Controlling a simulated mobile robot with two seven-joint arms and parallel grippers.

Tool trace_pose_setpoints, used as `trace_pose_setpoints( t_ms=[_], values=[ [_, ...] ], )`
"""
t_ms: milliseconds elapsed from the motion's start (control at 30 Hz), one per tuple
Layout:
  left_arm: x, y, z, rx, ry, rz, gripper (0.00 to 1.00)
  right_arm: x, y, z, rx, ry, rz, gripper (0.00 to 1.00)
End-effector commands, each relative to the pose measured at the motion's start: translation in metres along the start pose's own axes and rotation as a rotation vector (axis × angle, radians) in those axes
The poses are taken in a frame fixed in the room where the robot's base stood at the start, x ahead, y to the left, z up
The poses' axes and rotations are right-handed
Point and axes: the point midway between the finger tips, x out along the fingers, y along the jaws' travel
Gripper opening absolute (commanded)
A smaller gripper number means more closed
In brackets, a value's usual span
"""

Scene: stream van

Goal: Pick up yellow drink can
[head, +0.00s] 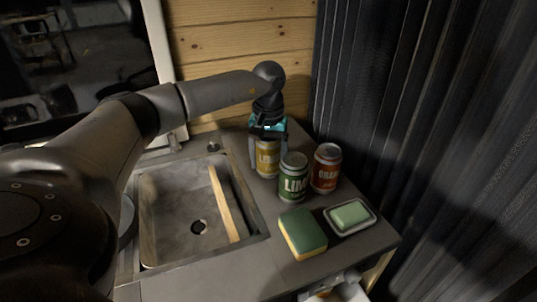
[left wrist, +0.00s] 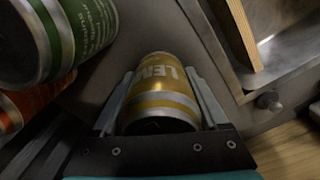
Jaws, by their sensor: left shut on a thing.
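The yellow drink can (head: 268,160) stands at the back of the counter, to the right of the sink. My left gripper (head: 267,152) comes down on it from above, with a finger on each side. In the left wrist view, the yellow can (left wrist: 161,92) lies between the two fingers (left wrist: 163,98) and the gripper is shut on it. I cannot tell whether the can touches the counter. My right gripper is not in view.
A green can (head: 293,178) stands close in front of the yellow one, with an orange-red can (head: 326,168) beside it. A sponge (head: 302,233) and a soap dish (head: 371,217) lie nearer. The sink (head: 156,222) holds a wooden strip (head: 225,203). A dark curtain (head: 430,100) hangs right.

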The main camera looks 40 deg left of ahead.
Motion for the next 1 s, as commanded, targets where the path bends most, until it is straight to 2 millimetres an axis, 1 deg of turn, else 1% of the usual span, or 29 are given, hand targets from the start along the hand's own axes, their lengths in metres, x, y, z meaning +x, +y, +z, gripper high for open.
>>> trace_pose_setpoints(
  t_ms=[33,300,400,667,767,867,1000],
  values=[
    [0.0,0.0,0.0,0.0,0.0,0.0,0.39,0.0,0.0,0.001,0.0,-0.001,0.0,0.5],
    [0.0,0.0,0.0,0.0,0.0,0.0,0.09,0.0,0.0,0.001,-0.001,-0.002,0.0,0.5],
    [0.0,0.0,0.0,0.0,0.001,0.001,0.0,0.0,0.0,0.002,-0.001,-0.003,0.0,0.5],
    [-0.002,0.0,-0.001,0.0,0.002,0.002,0.0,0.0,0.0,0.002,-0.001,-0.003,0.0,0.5],
    [-0.005,0.0,-0.001,-0.001,0.003,0.002,0.0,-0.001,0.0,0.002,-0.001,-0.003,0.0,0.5],
    [-0.013,0.001,-0.001,-0.001,0.004,0.003,0.0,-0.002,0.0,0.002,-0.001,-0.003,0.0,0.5],
    [-0.034,0.001,-0.001,-0.001,0.005,0.005,0.0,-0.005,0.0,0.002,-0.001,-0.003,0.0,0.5]
  ],
)
